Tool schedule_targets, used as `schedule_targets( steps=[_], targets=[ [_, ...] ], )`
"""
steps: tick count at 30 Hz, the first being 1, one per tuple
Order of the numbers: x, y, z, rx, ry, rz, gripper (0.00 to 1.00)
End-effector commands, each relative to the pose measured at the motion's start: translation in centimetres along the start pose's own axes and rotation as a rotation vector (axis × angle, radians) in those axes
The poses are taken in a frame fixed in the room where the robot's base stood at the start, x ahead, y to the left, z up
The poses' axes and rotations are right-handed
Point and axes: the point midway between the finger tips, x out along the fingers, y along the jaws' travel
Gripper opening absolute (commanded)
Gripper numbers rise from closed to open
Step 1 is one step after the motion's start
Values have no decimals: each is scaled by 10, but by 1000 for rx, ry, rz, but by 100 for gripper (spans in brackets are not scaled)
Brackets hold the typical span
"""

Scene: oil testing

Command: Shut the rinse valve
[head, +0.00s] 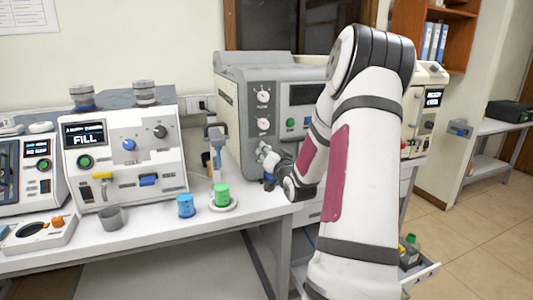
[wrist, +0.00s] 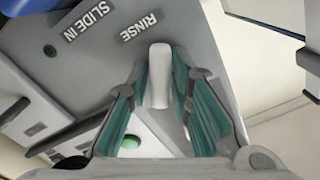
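In the wrist view a pale upright lever (wrist: 158,72) stands beside the printed word RINSE on a grey panel (wrist: 195,50); I take it as the rinse valve's handle. My gripper (wrist: 161,92) has its teal-padded fingers on either side of this lever. The fingers look parted, with narrow gaps to the lever, and no firm grip shows. In the head view my gripper (head: 266,156) is at the lower front of the grey machine with two gauges (head: 243,85). The lever cannot be made out there, and my arm covers part of that machine.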

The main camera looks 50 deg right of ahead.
Motion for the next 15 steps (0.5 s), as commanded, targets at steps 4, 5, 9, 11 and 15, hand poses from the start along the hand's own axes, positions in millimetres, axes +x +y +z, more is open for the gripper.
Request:
schedule_targets(
  steps=[4,5,9,11,15],
  targets=[
    [0,0,0,0,0,0,0],
    [0,0,0,0,0,0,0],
    [0,0,0,3,0,0,0],
    [0,0,0,10,0,0,0],
    [-1,0,-1,47,0,0,0]
  ],
)
